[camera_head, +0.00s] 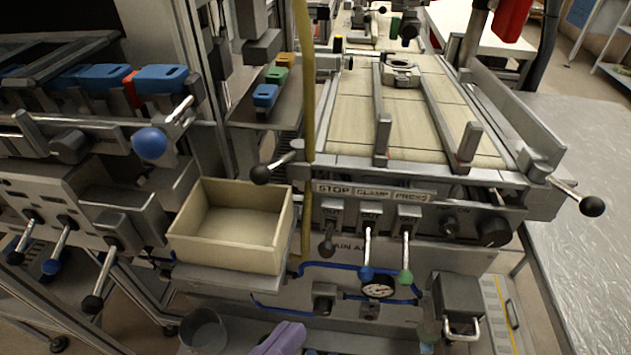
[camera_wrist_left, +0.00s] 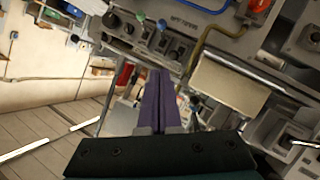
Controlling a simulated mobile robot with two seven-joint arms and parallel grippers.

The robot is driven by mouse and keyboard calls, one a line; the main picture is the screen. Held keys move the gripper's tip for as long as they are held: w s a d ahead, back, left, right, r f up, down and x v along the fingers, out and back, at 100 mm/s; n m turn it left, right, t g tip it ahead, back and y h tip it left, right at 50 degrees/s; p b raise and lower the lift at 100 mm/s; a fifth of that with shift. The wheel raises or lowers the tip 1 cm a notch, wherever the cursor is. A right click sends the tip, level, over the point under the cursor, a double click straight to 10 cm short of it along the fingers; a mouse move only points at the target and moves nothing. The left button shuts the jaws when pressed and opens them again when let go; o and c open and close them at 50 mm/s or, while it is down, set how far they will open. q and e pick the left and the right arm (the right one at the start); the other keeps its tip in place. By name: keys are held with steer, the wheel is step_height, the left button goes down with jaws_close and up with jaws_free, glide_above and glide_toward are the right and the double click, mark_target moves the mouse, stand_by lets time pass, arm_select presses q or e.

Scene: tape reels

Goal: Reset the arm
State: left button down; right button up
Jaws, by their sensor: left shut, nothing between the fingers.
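My left gripper shows as purple fingers (camera_head: 283,336) at the bottom edge of the head view, low in front of the machine and below the cream box. In the left wrist view its two purple fingers (camera_wrist_left: 158,100) lie together, shut, with nothing held between them. The rest of my left arm is cut off or out of frame. My right gripper is in neither view.
An empty cream box (camera_head: 232,225) sits on a ledge. A machine with a beige slatted bed (camera_head: 410,110) has levers and a gauge (camera_head: 378,288) in front. A ball-ended lever (camera_head: 591,205) juts out right. A grey table (camera_head: 570,140) is bare.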

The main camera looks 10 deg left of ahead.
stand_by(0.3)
arm_select(q)
steer(key=s+a+r+m+g+y+p, duration=0.5)
steer(key=a+r+g, duration=0.35)
steer(key=a, duration=0.45)
step_height(320, 180, up, 37)
steer(key=s+n+p, duration=0.1)
steer(key=p, duration=3.6)
steer(key=shift+s+g, duration=0.2)
steer(key=shift+g, duration=0.15)
steer(key=shift+d, duration=0.1)
